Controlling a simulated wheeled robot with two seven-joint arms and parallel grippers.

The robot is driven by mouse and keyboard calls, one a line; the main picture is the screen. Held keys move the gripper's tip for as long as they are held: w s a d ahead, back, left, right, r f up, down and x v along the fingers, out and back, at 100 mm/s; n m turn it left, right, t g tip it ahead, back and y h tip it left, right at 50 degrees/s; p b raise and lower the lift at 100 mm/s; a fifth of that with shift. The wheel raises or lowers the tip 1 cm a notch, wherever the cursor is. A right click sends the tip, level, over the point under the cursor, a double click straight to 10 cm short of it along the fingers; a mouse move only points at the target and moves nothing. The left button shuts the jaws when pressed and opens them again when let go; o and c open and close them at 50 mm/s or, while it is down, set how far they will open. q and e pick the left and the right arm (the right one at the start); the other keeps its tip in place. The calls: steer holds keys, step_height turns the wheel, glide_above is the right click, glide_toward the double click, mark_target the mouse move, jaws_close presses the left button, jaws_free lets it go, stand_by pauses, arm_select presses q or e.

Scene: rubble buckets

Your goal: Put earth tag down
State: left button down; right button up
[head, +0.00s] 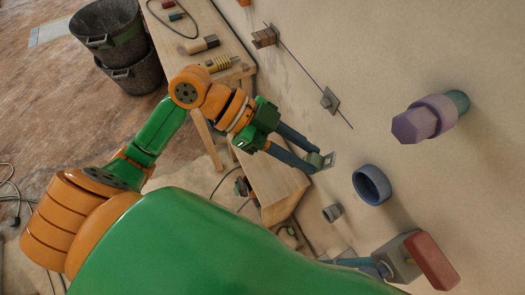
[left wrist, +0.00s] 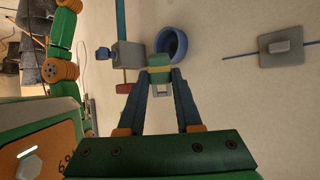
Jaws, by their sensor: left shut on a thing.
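My left gripper (head: 316,164) is shut on a small tag (head: 329,160), which has a green block and a pale grey plate. In the left wrist view, the tag (left wrist: 160,76) sits between the two fingertips of the left gripper (left wrist: 160,84). The tag is over or at the beige surface (head: 300,90); I cannot tell whether it touches. The fingers hide part of it. My right gripper is in neither view.
A purple piece (head: 412,126) and a plate on a rod (head: 330,99) are around. Black buckets (head: 108,30) stand far left.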

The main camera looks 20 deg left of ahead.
arm_select(q)
steer(key=s+d+f+m+g+y+b, duration=0.3)
steer(key=d+f+m+y+b, duration=0.15)
steer(key=d+f, duration=0.2)
steer(key=m+t+y+b, duration=0.3)
steer(key=m+y+b, duration=0.2)
steer(key=y+b, duration=0.65)
glide_above(270, 165)
steer(key=b, duration=0.3)
steer(key=f+h, duration=0.1)
steer(key=f, duration=0.7)
steer(key=f+h, duration=0.1)
steer(key=f, duration=1.7)
steer(key=shift+s+d+n+h, duration=0.2)
steer(key=shift+d+n+h, duration=0.1)
steer(key=shift+h, duration=0.1)
step_height(270, 165, down, 3)
steer(key=c, duration=0.6)
jaws_free()
